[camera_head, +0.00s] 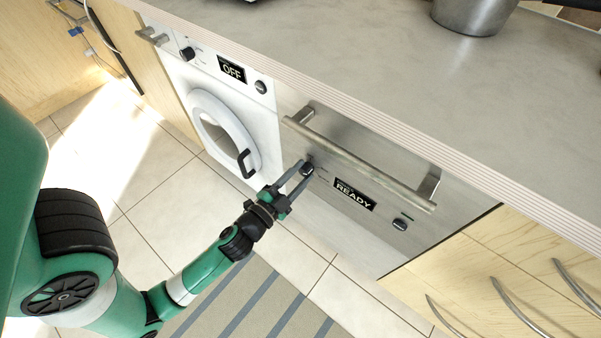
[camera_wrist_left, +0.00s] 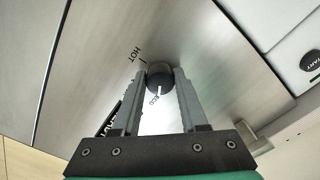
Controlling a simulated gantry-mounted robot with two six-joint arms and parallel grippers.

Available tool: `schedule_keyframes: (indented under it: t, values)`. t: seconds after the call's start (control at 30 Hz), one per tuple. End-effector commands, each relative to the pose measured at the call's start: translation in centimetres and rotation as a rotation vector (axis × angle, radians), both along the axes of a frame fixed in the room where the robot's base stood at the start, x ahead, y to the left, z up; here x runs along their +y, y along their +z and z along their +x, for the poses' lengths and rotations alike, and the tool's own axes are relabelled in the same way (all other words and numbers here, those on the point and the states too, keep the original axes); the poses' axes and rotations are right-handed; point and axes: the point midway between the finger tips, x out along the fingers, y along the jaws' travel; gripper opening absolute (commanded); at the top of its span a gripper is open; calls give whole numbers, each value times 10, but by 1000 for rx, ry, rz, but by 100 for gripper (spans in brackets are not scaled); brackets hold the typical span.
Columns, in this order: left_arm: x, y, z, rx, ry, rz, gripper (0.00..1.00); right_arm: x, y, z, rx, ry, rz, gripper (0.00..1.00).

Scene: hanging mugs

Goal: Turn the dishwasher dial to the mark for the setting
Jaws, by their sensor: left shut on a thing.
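The dishwasher (camera_head: 357,229) has a steel front with a bar handle and a display reading READY (camera_head: 355,194). Its dark dial (camera_head: 307,169) sits left of the display, below the handle. In the left wrist view the dial (camera_wrist_left: 160,76) lies between the fingers of my left gripper (camera_wrist_left: 162,82). The HOT mark (camera_wrist_left: 137,54) and the ECO mark (camera_wrist_left: 154,101) show beside the dial, with a white pointer line near ECO. My left gripper (camera_head: 299,172) is shut on the dial. Other marks are hidden behind the fingers. My right gripper is not in view.
A white washing machine (camera_head: 222,95) reading OFF stands left of the dishwasher. The dishwasher's handle (camera_head: 357,160) juts out just above my gripper. A dark button (camera_head: 401,223) is right of the display. The worktop (camera_head: 385,65) overhangs above; the floor in front is open.

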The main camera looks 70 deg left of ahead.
Motion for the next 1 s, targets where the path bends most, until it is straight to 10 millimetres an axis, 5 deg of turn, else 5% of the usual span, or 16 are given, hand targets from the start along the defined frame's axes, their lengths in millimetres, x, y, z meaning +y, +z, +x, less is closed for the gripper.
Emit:
schedule_keyframes:
  t: [0.5, 0.53, 0.67, 1.0]
  values:
    - [0, 1, 0, 8, -2, 18, 0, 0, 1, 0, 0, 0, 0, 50]
    - [0, 1, 0, 8, -2, 18, 48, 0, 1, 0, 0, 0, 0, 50]
    - [0, 1, 0, 8, -1, 17, 72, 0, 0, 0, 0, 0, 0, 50]
    - [-2, -1, -2, 10, -1, 16, 73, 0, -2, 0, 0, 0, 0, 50]
